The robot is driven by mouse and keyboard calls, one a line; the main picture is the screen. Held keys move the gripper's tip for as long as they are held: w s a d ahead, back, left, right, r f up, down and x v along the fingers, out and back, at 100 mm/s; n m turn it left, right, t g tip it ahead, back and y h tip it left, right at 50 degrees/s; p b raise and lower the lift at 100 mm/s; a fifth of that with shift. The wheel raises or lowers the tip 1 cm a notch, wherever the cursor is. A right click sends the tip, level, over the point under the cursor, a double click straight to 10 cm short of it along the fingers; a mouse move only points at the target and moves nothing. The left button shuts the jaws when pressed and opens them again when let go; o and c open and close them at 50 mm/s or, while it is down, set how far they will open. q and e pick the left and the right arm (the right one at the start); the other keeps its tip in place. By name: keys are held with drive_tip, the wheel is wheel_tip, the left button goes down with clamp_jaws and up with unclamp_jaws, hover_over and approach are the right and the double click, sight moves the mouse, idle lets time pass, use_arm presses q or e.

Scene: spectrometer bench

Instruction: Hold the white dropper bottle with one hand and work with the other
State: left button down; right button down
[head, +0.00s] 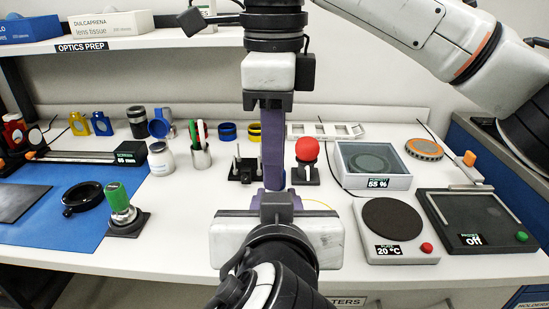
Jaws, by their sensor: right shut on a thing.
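My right gripper (273,178) points straight down at the centre, its long purple fingers shut. What they hold is almost wholly hidden; only a bit of blue (283,180) shows by the fingertips. My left gripper (277,195) reaches in from the bottom centre, directly in front of the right fingertips. Its jaws are mostly hidden behind its own white body, so I cannot tell whether they are open or touch anything.
A red ball on a stand (307,150) and a black post holder (243,170) flank the grippers. A pen cup (201,157) stands left. The hot plate (392,218), a display box (373,165) and a dark panel (478,215) crowd the right.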

drive_tip(key=shift+m, duration=0.5)
drive_tip(key=c, duration=1.6)
unclamp_jaws()
drive_tip(key=shift+r, duration=0.1)
drive_tip(key=shift+r, duration=2.2)
drive_tip(key=shift+w+a, duration=0.1)
drive_tip(key=shift+c, duration=0.4)
